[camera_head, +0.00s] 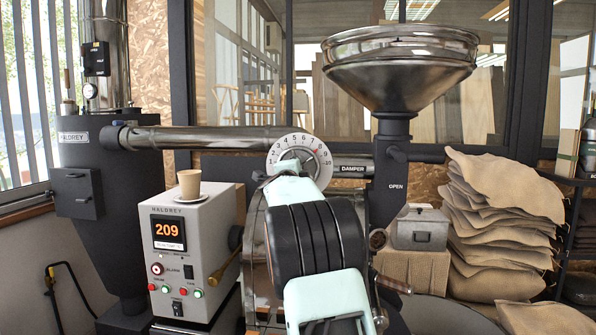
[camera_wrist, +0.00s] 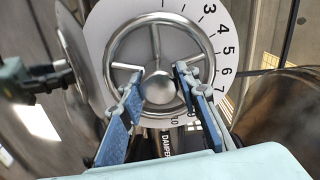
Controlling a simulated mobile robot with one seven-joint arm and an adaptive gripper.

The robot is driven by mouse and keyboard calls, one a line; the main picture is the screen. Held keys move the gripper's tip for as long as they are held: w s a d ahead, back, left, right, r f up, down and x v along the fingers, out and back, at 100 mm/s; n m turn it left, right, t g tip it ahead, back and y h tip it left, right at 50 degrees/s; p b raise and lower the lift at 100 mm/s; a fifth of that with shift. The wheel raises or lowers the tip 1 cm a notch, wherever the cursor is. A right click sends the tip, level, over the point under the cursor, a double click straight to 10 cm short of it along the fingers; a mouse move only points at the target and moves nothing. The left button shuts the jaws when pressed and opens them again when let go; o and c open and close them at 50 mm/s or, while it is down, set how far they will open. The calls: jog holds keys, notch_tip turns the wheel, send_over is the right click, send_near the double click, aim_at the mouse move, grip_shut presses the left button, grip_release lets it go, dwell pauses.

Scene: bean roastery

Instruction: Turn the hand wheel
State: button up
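The hand wheel (camera_wrist: 160,17) is a chrome ring with spokes and a round hub (camera_wrist: 158,87), filling the middle of the wrist view. It sits in front of a white numbered dial plate (camera_wrist: 222,30), which also shows in the head view (camera_head: 318,153). My gripper (camera_wrist: 159,76) is open, its two blue-grey fingers reaching over the lower part of the wheel. The hub lies between the fingertips, with the left tip at the left spoke and the right tip by the right spoke. I cannot tell whether they touch. In the head view my arm hides the gripper and most of the wheel.
A horizontal metal pipe (camera_head: 205,139) runs left from the dial. A control box (camera_head: 203,230) with a paper cup (camera_head: 189,184) stands left of my arm. The hopper (camera_head: 399,75), a lidded metal box (camera_head: 420,228) and stacked sacks (camera_head: 505,200) are to the right.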

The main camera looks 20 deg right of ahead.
jog(key=o, duration=0.4)
jog(key=v, duration=1.2)
dwell(0.3)
